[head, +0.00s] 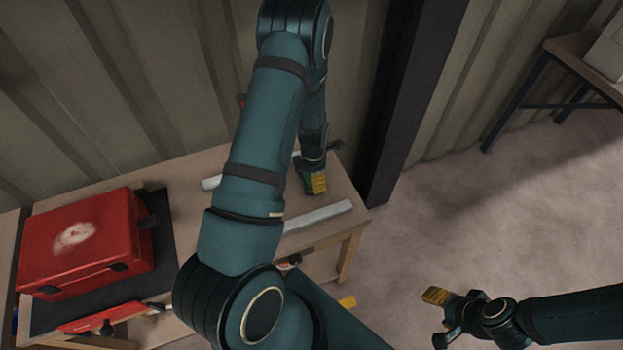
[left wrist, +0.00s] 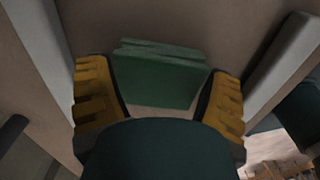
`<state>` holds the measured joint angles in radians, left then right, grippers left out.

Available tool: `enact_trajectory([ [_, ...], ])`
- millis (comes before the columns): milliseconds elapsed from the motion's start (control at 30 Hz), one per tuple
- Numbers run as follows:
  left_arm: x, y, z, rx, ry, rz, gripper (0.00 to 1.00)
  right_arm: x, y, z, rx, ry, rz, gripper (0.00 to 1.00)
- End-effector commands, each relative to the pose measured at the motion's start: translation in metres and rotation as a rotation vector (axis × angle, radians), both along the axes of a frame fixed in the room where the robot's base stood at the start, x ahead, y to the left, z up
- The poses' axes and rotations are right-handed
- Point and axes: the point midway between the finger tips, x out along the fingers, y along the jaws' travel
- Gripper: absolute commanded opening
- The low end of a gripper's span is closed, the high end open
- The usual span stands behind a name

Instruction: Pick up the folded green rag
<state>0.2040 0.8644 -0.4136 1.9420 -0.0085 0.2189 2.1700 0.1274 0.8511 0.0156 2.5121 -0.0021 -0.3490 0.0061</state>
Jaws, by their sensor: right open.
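The folded green rag (left wrist: 158,78) lies on the bench top in the left wrist view, with its layered fold at the far edge. My left gripper (left wrist: 160,100) is open there, its yellow fingers spread on either side of the rag. In the head view the left gripper (head: 316,183) is low over the bench, and only a bit of green rag (head: 307,183) shows beside it; the arm and fingers hide the rest. I cannot tell whether the fingers touch the rag. My right gripper (head: 438,318) is open and empty over the floor at the lower right.
Pale bars lie on the bench (head: 345,196) on both sides of the rag; one (head: 318,216) is nearer. A red case (head: 85,245) sits on a dark mat at left, with a red tool (head: 100,317) in front. A dark post (head: 405,100) stands behind the bench's right end.

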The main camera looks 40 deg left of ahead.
Motion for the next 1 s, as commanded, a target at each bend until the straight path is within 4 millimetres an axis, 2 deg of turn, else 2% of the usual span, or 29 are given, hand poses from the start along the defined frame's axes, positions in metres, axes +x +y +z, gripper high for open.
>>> enact_trajectory([
  [33,0.0,0.0,0.0,0.0,0.0,0.0,0.58,0.0,0.0,0.0,0.0,0.0,0.0,0.55],
  [67,0.0,0.0,0.0,0.0,0.0,0.0,0.49,0.0,0.0,0.0,0.0,0.0,0.0,0.55],
  [333,0.0,0.0,0.0,0.0,0.0,0.0,0.48,0.0,0.0,0.0,0.0,0.0,0.0,0.55],
  [467,0.0,0.0,0.008,0.001,0.0,-0.001,0.48,0.0,0.0,0.002,0.0,-0.001,0.0,0.55],
  [800,0.001,0.0,0.071,0.001,-0.002,-0.002,0.48,0.005,-0.001,0.016,-0.002,-0.011,-0.008,0.55],
  [1000,0.0,0.0,0.096,0.0,-0.001,-0.001,0.48,0.007,-0.001,0.022,-0.003,-0.015,-0.012,0.55],
])
